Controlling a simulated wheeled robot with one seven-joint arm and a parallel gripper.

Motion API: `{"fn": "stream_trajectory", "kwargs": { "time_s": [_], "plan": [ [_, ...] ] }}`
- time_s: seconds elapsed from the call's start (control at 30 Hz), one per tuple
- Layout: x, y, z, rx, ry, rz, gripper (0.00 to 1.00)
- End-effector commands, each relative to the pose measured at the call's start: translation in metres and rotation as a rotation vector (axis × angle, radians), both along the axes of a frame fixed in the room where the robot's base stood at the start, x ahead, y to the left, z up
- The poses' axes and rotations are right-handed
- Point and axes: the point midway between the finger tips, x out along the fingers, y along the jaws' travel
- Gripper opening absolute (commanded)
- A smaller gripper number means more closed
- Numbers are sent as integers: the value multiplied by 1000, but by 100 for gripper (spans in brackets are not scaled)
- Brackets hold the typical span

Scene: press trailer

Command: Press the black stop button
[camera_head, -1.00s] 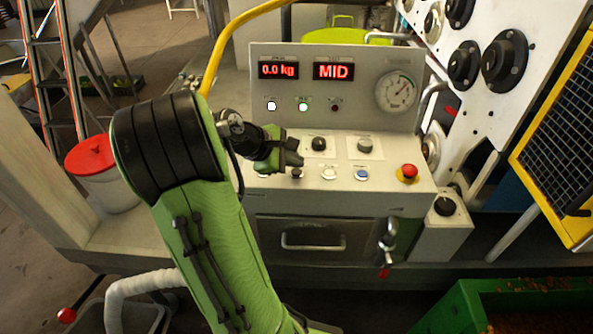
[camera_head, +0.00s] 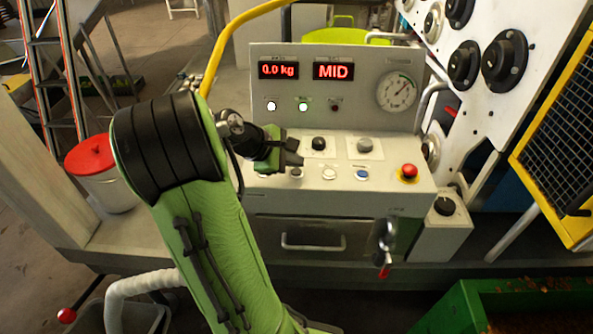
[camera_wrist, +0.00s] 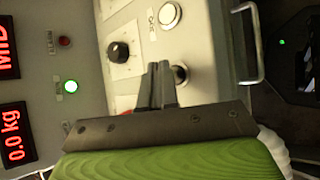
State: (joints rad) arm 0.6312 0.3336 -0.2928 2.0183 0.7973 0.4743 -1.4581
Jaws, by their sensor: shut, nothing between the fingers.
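The black stop button (camera_head: 296,174) is a small dark round button in a metal ring at the left of the front button row on the sloped panel. In the wrist view the button (camera_wrist: 180,74) shows just right of my fingertips, partly covered by them. My gripper (camera_head: 297,158) is shut and empty, its tips close to the button. The wrist view shows the closed fingers (camera_wrist: 158,72) pointing at the panel beside it. I cannot tell whether they touch it.
A white button (camera_head: 329,174), a blue button (camera_head: 361,175) and a red mushroom button (camera_head: 409,171) continue the row. A black knob (camera_head: 318,143) and a grey knob (camera_head: 364,145) sit behind. The upright panel has red displays (camera_head: 333,71) and a gauge (camera_head: 396,91).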

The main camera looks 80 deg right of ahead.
Motion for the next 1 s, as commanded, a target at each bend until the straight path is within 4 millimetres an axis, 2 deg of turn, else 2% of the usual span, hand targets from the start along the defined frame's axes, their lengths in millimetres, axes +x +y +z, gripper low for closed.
{"fn": "stream_trajectory", "kwargs": {
  "time_s": [0.2,1.0],
  "plan": [
    [0,0,-8,1,1,0,0],
    [0,0,-14,0,1,1,0]
  ]
}}
